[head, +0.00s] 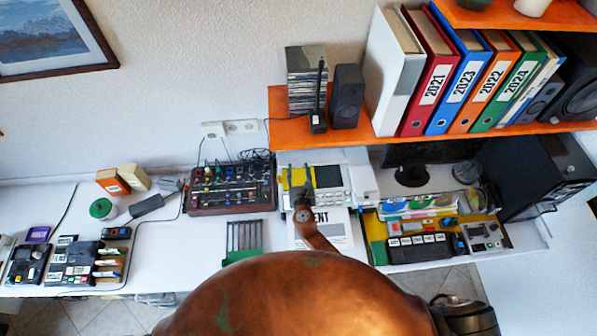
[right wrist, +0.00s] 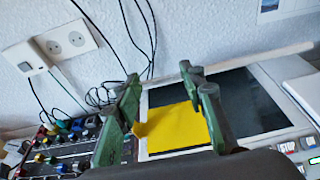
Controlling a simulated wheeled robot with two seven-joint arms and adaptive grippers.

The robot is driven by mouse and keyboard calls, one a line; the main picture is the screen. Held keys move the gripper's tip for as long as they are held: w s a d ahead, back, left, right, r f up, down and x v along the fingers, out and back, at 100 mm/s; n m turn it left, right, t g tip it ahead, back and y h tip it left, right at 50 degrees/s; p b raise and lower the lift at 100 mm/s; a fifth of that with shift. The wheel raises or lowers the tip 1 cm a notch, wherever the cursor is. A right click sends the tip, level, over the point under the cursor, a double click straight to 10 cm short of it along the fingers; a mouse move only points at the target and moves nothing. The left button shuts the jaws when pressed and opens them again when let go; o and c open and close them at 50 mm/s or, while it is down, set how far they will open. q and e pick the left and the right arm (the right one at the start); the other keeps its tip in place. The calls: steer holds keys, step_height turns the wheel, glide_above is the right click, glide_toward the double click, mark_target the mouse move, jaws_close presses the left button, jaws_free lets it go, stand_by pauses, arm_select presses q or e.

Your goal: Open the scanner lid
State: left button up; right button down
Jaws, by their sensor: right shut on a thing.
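The scanner (head: 357,188) is a pale flat machine below the orange shelf, with a dark glass-like panel (head: 328,176). The panel also shows in the right wrist view (right wrist: 248,103), uncovered apart from a yellow sheet-like piece (right wrist: 175,127) in front of its left part. My right gripper (head: 298,171) is over the scanner's left side. Its green fingers (right wrist: 160,98) stand apart with the yellow piece between them, shut on it. Whether the yellow piece touches the panel is unclear. I cannot make out a separate lid for certain. My left gripper is not in view.
A mixer (head: 230,187) stands close to the scanner's left. The orange shelf (head: 350,132) with binders and a speaker (head: 347,97) overhangs behind.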

steer(key=shift+r, duration=0.2)
steer(key=c, duration=1.6)
jaws_free()
steer(key=o, duration=0.4)
steer(key=shift+f, duration=0.1)
steer(key=shift+c, duration=0.2)
steer(key=v, duration=1.2)
